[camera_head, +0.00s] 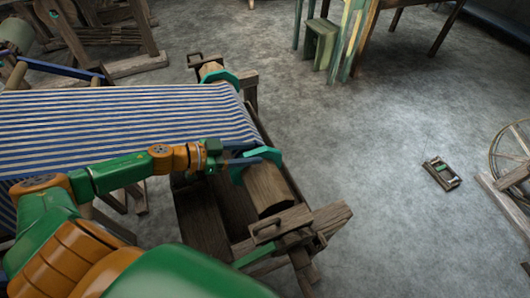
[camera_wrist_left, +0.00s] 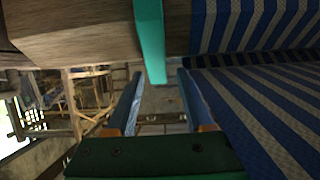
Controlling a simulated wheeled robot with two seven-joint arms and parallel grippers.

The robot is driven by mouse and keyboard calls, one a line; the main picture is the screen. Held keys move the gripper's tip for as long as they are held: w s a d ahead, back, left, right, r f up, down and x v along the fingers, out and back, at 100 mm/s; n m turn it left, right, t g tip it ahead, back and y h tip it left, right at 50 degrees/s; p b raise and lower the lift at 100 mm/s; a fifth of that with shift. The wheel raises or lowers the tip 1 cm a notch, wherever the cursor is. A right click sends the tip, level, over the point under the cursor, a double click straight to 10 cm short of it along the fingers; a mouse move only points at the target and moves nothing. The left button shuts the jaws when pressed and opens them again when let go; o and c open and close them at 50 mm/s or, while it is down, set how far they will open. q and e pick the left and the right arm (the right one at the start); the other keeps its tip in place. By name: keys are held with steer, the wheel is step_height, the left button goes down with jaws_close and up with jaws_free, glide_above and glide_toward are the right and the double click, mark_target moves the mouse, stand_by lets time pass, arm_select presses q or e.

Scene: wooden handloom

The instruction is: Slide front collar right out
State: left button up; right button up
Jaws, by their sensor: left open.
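The teal collar (camera_head: 237,174) nearest me sits around the wooden front beam (camera_head: 268,189), at the near edge of the striped cloth. A second teal collar (camera_head: 222,77) sits toward the beam's far end. My left gripper (camera_head: 262,153) is open at the near collar, over the cloth's edge. In the left wrist view, the teal collar (camera_wrist_left: 150,38) reaches down between the tips of the open left gripper (camera_wrist_left: 159,75); whether they touch cannot be told. Part of the collar is hidden behind the fingers in the head view. My right gripper is not in view.
Blue-and-white striped cloth (camera_head: 110,120) stretches left from the beam. A wooden block with a handle (camera_head: 279,223) stands at the beam's near end. A small wooden item (camera_head: 442,173) lies on the floor at right. The floor right of the loom is mostly clear.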

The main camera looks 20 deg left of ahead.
mark_target(276, 151)
arm_select(q)
steer(key=x, duration=0.5)
steer(key=shift+w+d+p, duration=0.1)
steer(key=shift+p, duration=0.2)
jaws_close()
stand_by(1.1)
